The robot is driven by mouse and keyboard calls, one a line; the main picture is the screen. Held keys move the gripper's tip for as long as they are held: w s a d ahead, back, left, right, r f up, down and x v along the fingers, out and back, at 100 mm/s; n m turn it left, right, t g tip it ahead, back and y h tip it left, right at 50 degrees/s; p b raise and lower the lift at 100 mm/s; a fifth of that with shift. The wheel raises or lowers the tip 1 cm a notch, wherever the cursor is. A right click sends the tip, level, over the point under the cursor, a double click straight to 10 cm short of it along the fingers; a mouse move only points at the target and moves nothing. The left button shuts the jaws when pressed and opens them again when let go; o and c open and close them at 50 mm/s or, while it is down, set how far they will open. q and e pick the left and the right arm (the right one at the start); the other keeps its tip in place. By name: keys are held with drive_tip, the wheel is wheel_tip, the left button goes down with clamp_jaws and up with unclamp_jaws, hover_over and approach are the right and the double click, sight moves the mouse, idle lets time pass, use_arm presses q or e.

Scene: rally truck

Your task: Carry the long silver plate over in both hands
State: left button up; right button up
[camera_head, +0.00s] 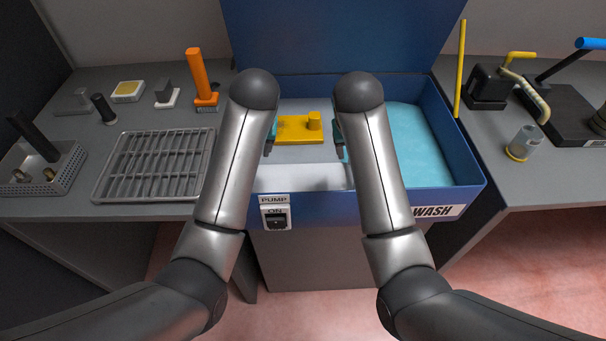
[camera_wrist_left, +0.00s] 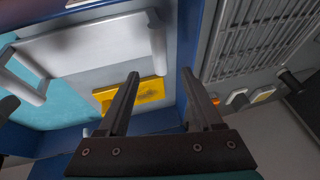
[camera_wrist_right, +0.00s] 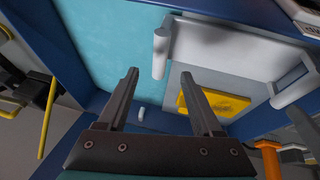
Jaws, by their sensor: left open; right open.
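The long silver plate (camera_head: 300,177) lies in the front part of the blue wash basin, mostly between my two forearms in the head view. The left wrist view shows the plate (camera_wrist_left: 85,42) with a rounded bar handle at each end, and the right wrist view shows it too (camera_wrist_right: 225,42). My left gripper (camera_wrist_left: 160,78) is open and empty above the basin, apart from the plate's handles. My right gripper (camera_wrist_right: 160,76) is also open and empty, apart from the handles. In the head view my forearms hide most of both grippers.
The basin (camera_head: 330,207) has teal liquid at right and a yellow block with a knob (camera_head: 298,129) behind the plate. A slatted grey rack (camera_head: 97,192) lies on the left counter. A clear cup (camera_head: 524,143) and a yellow upright rod (camera_head: 460,70) stand to the right.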

use_arm(q)
drive_tip(key=x, duration=0.9)
drive_tip(key=shift+w+a+f, duration=0.1)
drive_tip(key=shift+w+f, duration=0.1)
drive_tip(key=shift+f, duration=0.1)
use_arm(e)
drive_tip(key=x, duration=1)
drive_tip(key=shift+r, duration=0.1)
use_arm(q)
drive_tip(key=shift+c, duration=0.2)
use_arm(e)
drive_tip(key=shift+c, duration=0.2)
use_arm(q)
clamp_jaws()
use_arm(e)
clamp_jaws()
use_arm(q)
drive_tip(key=shift+r, duration=0.1)
